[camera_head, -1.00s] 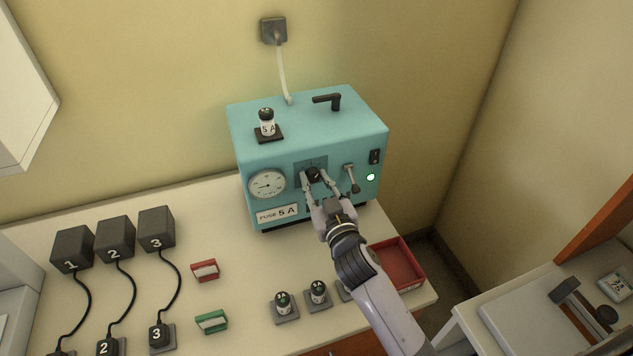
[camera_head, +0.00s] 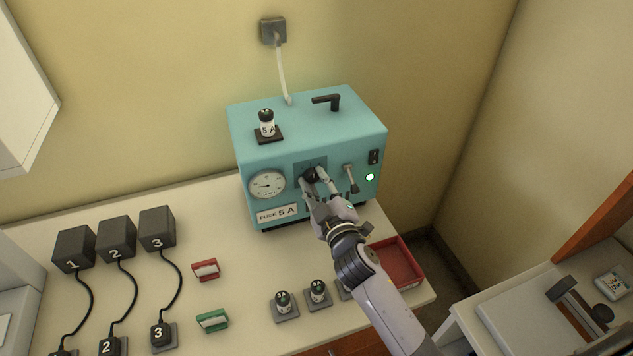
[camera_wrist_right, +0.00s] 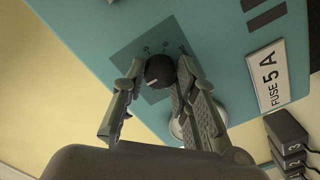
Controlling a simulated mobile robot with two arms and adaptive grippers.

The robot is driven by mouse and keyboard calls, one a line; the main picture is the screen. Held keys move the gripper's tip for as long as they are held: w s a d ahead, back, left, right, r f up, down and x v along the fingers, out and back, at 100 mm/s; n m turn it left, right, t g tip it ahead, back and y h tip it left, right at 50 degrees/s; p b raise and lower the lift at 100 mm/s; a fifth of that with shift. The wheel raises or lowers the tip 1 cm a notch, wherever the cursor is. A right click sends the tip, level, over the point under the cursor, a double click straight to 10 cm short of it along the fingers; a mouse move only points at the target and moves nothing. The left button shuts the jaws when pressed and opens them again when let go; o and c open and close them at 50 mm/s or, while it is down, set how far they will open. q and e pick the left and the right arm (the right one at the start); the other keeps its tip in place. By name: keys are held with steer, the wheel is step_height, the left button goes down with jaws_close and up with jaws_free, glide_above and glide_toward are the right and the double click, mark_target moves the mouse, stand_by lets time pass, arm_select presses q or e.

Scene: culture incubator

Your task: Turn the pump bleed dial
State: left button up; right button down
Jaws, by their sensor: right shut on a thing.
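The pump is a teal box (camera_head: 290,136) on the bench against the wall. Its black bleed dial (camera_head: 311,174) sits on a darker square plate on the front face. In the right wrist view the round dial (camera_wrist_right: 159,70) has a pale pointer line, and small marks lie on the plate (camera_wrist_right: 140,47) around it. My right gripper (camera_head: 315,180) is shut on the dial, one finger on each side, as the right wrist view (camera_wrist_right: 157,76) also shows. My left gripper is not in view.
A gauge (camera_head: 267,184) is left of the dial. A small lever (camera_head: 351,178), a black switch (camera_head: 374,157) and a lit green lamp (camera_head: 370,177) are to its right. A red tray (camera_head: 398,262) and several fuses and black adapters stand on the bench.

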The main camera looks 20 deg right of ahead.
stand_by(0.4)
steer(key=c, duration=1.3)
jaws_free()
steer(key=s, duration=1.2)
steer(key=shift+d, duration=0.2)
